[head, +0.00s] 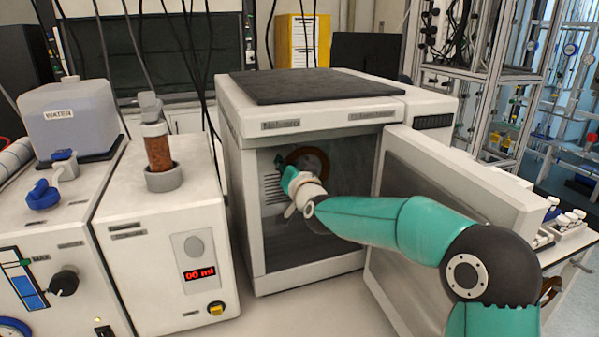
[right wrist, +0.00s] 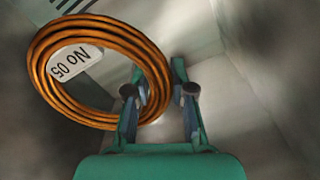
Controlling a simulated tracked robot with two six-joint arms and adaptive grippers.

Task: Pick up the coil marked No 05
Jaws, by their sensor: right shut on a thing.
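The coil marked No 05 (right wrist: 40,72) is an orange-brown ring of several turns with a pale label (right wrist: 75,63). In the right wrist view its right rim lies between the fingers of my right gripper (right wrist: 160,92), which is shut on it. In the head view the coil (head: 319,156) shows as a brown ring inside the open white oven, partly hidden by my right gripper (head: 284,166). My left gripper is not in view.
The white oven (head: 307,118) has its door (head: 470,172) swung open to the right, close beside my right arm. A machine with a display (head: 165,230) and a water tank (head: 70,118) stand left. Small vials (head: 566,222) stand right.

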